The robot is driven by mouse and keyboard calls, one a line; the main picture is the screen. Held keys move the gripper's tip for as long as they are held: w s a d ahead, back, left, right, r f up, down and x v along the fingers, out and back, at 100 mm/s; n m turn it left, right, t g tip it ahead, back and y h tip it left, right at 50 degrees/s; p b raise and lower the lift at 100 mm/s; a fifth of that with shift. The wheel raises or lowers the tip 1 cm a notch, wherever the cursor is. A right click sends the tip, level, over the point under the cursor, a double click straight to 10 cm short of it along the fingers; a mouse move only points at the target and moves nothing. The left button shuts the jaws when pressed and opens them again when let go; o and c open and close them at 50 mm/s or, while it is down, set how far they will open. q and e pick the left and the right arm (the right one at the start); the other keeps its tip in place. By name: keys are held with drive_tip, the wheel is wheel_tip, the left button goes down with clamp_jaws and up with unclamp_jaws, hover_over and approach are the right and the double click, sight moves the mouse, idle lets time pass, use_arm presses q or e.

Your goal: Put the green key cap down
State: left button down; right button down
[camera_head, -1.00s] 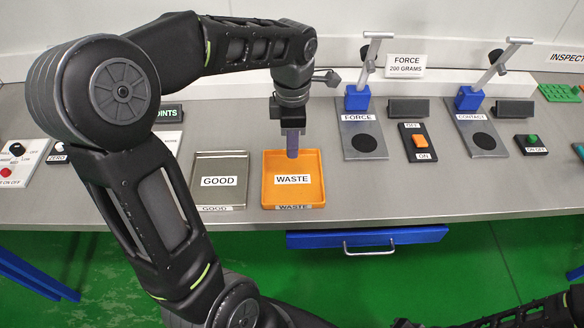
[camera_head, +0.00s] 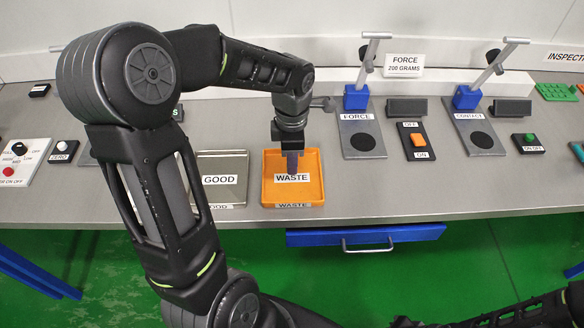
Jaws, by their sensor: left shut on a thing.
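My left gripper (camera_head: 292,162) points down over the orange tray labelled WASTE (camera_head: 313,183), with its fingertips low, just above the label. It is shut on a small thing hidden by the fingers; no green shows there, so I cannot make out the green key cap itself. I cannot tell whether the held thing touches the tray floor. The grey tray labelled GOOD (camera_head: 228,165) stands just left of the orange one, partly behind my left arm. My right gripper is not in view.
A FORCE stand (camera_head: 358,138) and a CONTACT stand (camera_head: 479,138) rise to the right, with an orange rocker switch (camera_head: 418,140) between them. A green-buttoned box (camera_head: 530,139) and a green rack (camera_head: 556,91) are farther right. A blue drawer (camera_head: 365,236) hangs below the front edge.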

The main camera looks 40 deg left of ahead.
use_arm(q)
drive_tip(key=shift+f, duration=1.85)
drive_tip(key=shift+f, duration=0.15)
drive_tip(key=c, duration=1.2)
unclamp_jaws()
drive_tip(key=shift+c, duration=0.2)
wheel_tip(320, 180, up, 12)
drive_tip(key=shift+r+b, duration=0.2)
drive_tip(key=shift+b, duration=0.1)
